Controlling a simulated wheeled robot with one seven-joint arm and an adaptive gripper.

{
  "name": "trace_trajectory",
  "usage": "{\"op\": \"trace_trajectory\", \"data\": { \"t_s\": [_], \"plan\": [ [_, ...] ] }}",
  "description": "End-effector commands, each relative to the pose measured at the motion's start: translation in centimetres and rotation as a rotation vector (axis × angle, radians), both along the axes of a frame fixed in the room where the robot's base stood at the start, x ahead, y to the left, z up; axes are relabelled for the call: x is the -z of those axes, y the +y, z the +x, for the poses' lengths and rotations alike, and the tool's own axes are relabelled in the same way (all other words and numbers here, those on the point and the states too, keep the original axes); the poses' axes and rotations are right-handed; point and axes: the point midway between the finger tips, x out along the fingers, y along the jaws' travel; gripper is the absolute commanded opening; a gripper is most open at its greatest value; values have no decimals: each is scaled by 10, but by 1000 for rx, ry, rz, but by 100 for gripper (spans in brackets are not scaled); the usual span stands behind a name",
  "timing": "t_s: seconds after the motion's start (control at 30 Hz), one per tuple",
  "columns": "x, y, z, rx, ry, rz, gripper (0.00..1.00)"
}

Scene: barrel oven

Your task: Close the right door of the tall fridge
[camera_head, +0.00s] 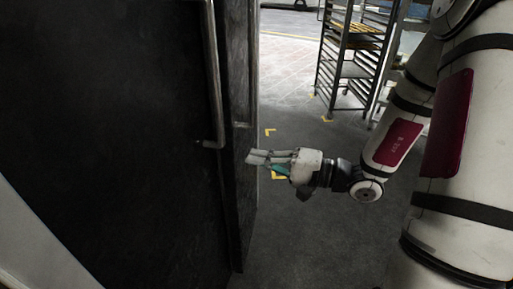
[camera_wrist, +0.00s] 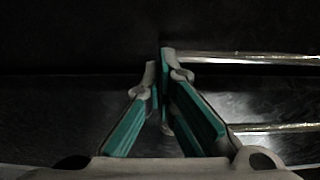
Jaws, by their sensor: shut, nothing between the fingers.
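A large dark door (camera_head: 120,110) of the tall fridge fills the left of the head view, with a long metal handle (camera_head: 213,75) near its right edge. A second dark panel (camera_head: 239,60) shows as a narrow strip just right of it. My gripper (camera_head: 250,158) is shut and empty, its fingertips at or very near this strip; I cannot tell whether they touch. In the wrist view, the closed fingers (camera_wrist: 160,70) point at dark panels with a dark seam between them. Two metal bars (camera_wrist: 265,58) show to the right. How far the door stands open is unclear.
A tall rack (camera_head: 347,60) with trays stands at the back right. Grey floor (camera_head: 300,235) lies open to the right of the fridge, with yellow corner marks (camera_head: 270,132) on it. A pale surface (camera_head: 30,245) shows at the lower left.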

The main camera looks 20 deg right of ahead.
Motion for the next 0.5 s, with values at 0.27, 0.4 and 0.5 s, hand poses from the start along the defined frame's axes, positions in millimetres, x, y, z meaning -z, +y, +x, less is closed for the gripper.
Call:
{"op": "trace_trajectory", "data": {
  "t_s": [0.27,0.4,0.5],
  "plan": [
    [3,1,-15,-2,-5,4,0],
    [14,-25,15,-17,-27,17,0],
    [22,-55,44,-44,-43,27,0]
  ]
}}
